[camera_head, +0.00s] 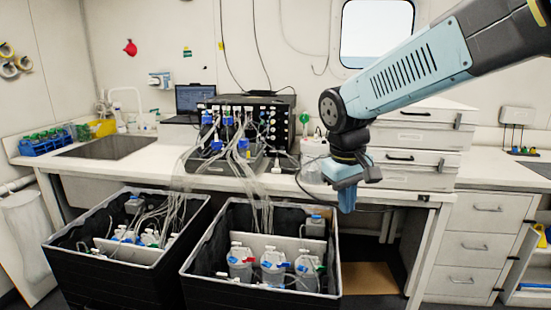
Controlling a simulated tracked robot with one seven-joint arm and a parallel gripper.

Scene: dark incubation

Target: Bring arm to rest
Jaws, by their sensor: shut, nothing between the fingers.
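My arm reaches in from the upper right in the head view. My gripper (346,200) hangs down at its end, shut and holding nothing that I can see. It is above and in front of the bench edge, to the right of the right black crate (338,262). The fingertips are small and dark in this view. The gripper looks clear of the crate and the bench, though the exact gap is hard to tell.
A left black crate (70,262) and the right one hold bottles and many tubes. The tubes run up to a black instrument (283,112) on the white bench (95,172). A laptop (193,98), a sink (105,148) and white drawers (485,245) stand around.

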